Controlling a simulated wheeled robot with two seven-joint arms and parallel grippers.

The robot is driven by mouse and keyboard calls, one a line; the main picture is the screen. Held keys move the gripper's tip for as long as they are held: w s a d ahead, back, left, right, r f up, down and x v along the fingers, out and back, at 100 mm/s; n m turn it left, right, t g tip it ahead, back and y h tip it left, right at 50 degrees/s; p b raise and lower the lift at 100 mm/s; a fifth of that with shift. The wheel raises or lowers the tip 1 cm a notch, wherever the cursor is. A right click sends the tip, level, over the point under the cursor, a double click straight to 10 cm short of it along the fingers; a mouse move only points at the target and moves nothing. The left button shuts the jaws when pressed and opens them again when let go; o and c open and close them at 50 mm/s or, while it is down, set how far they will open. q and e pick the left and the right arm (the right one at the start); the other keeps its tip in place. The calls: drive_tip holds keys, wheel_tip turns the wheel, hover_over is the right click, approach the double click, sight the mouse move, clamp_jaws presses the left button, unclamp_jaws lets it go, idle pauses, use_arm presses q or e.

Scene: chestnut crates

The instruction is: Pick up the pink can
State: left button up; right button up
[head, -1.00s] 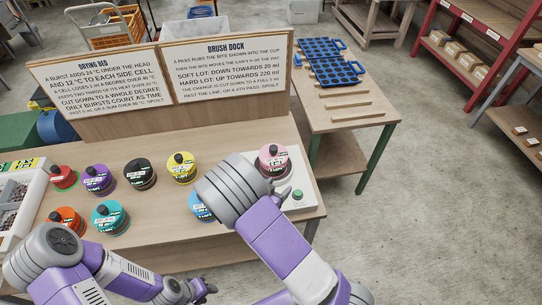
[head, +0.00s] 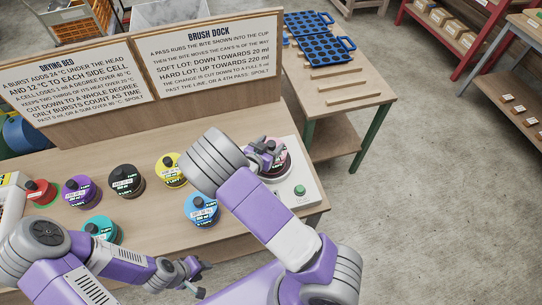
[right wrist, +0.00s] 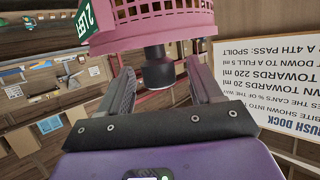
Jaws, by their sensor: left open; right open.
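The pink can (head: 284,170) stands on a pale plate (head: 304,204) at the table's right end, partly hidden by my right gripper. In the right wrist view the pink can (right wrist: 150,24) appears upside down, with a latticed side, a green label and a black knob (right wrist: 158,72). My right gripper (head: 266,150) is open at the can's top. In the wrist view its fingers (right wrist: 160,85) lie on either side of the knob, with visible gaps. My left gripper (head: 198,276) is open and empty near the table's front edge, away from the can.
Purple (head: 82,191), black (head: 126,182), yellow (head: 171,170), blue (head: 201,209), teal (head: 103,230) and red (head: 40,192) cans stand to the left. A green button (head: 300,191) sits beside the pink can. Sign boards (head: 215,55) rise behind.

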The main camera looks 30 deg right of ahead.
drive_tip(key=shift+w+d+f, duration=0.15)
drive_tip(key=shift+w+d, duration=0.05)
drive_tip(key=shift+d, duration=0.1)
drive_tip(key=shift+c, duration=0.5)
clamp_jaws()
idle(0.7)
